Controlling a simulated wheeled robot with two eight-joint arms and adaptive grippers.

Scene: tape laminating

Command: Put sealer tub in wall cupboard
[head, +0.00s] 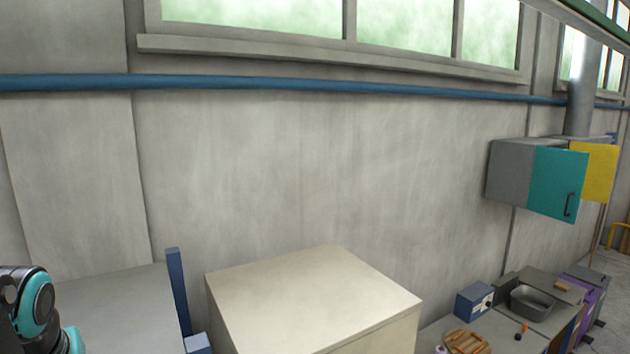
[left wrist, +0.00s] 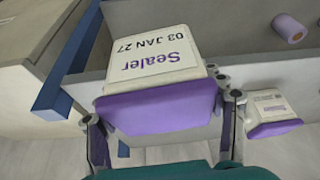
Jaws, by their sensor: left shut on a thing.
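The sealer tub (left wrist: 155,75) is a pale tub with a purple lid or rim, marked "Sealer 03 JAN 27" in the left wrist view. My left gripper (left wrist: 160,112) is shut on it, with a finger on either side near the purple part. In the head view, part of my left arm shows at the lower left, but the gripper and tub are out of frame. A grey wall cupboard (head: 510,172) with a teal door (head: 556,182) and dark handle hangs at the right. My right gripper is in neither view.
A second, smaller-looking tub (left wrist: 265,105) with purple and a purple roll (left wrist: 289,28) are beyond the gripper. A pale box-like cabinet (head: 310,300) stands centre front. A yellow panel (head: 596,170) adjoins the teal door. A metal basin (head: 531,302) and blue box (head: 474,299) sit below.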

